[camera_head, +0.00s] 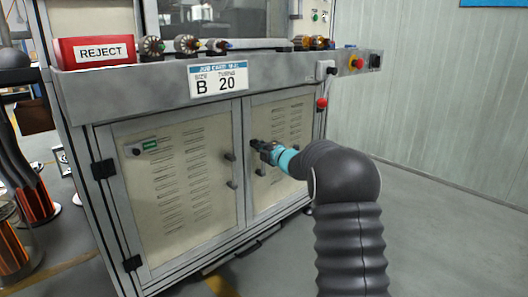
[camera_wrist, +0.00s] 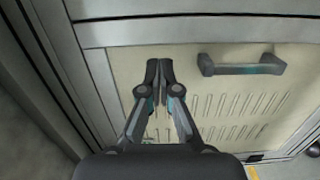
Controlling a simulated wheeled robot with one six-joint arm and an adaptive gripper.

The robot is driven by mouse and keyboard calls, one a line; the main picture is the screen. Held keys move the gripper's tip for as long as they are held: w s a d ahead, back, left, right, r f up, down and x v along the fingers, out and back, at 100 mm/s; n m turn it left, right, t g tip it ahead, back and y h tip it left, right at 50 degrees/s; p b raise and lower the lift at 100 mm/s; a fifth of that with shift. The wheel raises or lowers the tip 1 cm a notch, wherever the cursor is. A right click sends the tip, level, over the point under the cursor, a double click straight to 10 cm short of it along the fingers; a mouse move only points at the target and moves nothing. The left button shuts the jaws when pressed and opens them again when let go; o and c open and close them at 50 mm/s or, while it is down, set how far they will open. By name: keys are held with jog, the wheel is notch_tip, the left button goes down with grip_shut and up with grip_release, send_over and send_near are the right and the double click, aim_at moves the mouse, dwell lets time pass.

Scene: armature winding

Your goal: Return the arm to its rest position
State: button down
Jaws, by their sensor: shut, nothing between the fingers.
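My gripper (camera_head: 256,144) is in front of the right door of the machine's lower cabinet (camera_head: 277,150) in the head view, below the machine's ledge. In the wrist view my gripper (camera_wrist: 159,72) has its two fingertips together, with nothing between them. The cabinet door (camera_wrist: 215,104) with its louvres lies behind the fingers, and a dark door handle (camera_wrist: 242,68) is just right of the fingertips, apart from them. My grey sleeved arm reaches in from the lower right of the head view.
The ledge (camera_head: 130,85) carries a red REJECT bin (camera_head: 95,51), several armatures (camera_head: 187,44) and a job card reading B 20 (camera_head: 218,80). A red button (camera_head: 357,63) is at its right end. Copper spools (camera_head: 36,203) stand at left. Floor at right is clear.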

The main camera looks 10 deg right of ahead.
jog(key=s+d+f+m+g+h, duration=0.2)
jog(key=s+d+f+m+h, duration=0.2)
jog(key=d+f+m+h, duration=0.35)
jog(key=s+d+f+m+g+h, duration=0.3)
jog(key=s+d+f+m+g, duration=0.15)
jog(key=s+m, duration=0.45)
jog(key=s+a+r+m+g+y+p, duration=0.1)
jog(key=s+a+m+g, duration=0.15)
jog(key=s, duration=0.85)
jog(key=s+a+r+m+g+p, duration=0.15)
jog(key=s+a, duration=0.25)
jog(key=s, duration=0.7)
jog(key=s+a+r+m+g+y, duration=0.1)
jog(key=s+a+m+g, duration=0.25)
jog(key=s, duration=0.85)
jog(key=s+a+r+t+p, duration=0.1)
jog(key=s+a+r, duration=0.2)
jog(key=s, duration=0.2)
jog(key=s+a+r+n+t+y, duration=0.1)
jog(key=s+a+r+t, duration=0.1)
jog(key=s+a+r, duration=0.1)
jog(key=shift+s+a+r+p, duration=0.2)
jog(key=shift+s+r+p, duration=0.35)
jog(key=shift+s, duration=0.6)
